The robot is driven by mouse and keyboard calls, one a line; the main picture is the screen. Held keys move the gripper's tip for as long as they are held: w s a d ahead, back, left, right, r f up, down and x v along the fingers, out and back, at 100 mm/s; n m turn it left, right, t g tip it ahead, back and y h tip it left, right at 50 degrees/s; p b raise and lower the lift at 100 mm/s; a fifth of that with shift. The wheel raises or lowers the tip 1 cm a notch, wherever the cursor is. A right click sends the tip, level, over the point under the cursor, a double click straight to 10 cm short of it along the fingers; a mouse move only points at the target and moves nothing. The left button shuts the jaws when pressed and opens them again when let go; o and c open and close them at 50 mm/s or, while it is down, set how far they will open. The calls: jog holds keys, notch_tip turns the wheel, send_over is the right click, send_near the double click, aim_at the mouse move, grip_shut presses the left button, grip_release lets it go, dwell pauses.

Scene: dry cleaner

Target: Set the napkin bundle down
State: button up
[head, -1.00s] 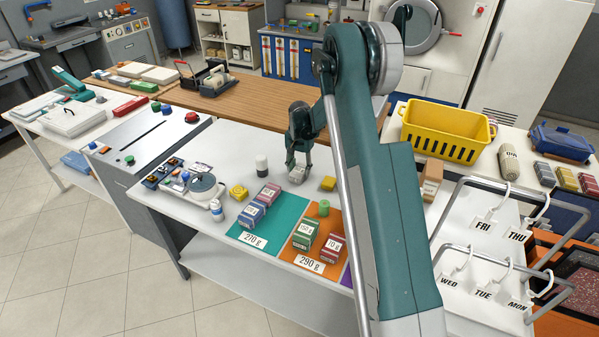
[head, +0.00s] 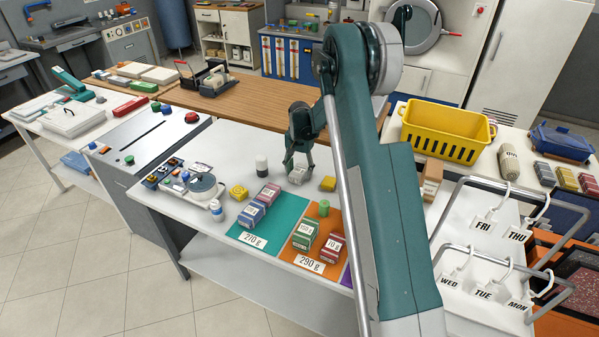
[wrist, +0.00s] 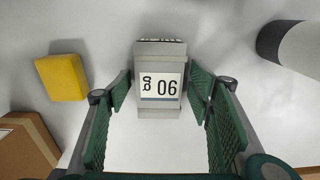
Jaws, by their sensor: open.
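My gripper (head: 299,164) is open just over the bundle in the head view. In the wrist view, its green finger pads (wrist: 160,88) are on either side of the bundle's near end, very close to it. I cannot tell whether a pad still touches.
The teal mat (head: 277,238) and orange mat (head: 299,258) hold several labelled bundles. A yellow basket (head: 437,145) is at right.

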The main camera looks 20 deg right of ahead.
aim_at(299, 171)
notch_tip(299, 171, up, 12)
jog(key=p, duration=0.1)
dwell(0.5)
jog(key=shift+r, duration=0.1)
dwell(0.5)
jog(key=s+a+r+n+t, duration=0.2)
jog(key=s+a+r, duration=0.2)
jog(key=s+r, duration=0.75)
jog(key=s+a+r+n+t, duration=0.15)
jog(key=s+a+r, duration=0.25)
jog(key=s+r, duration=0.75)
jog(key=s+a+f+n+t, duration=0.1)
jog(key=s+a+n+t, duration=0.1)
jog(key=s, duration=1.2)
jog(key=s+a+f+n+t, duration=0.1)
jog(key=s+a+n, duration=0.2)
jog(key=s, duration=1.1)
jog(key=shift+s+a+t, duration=0.15)
jog(key=shift+s+t, duration=0.2)
jog(key=shift+s, duration=0.05)
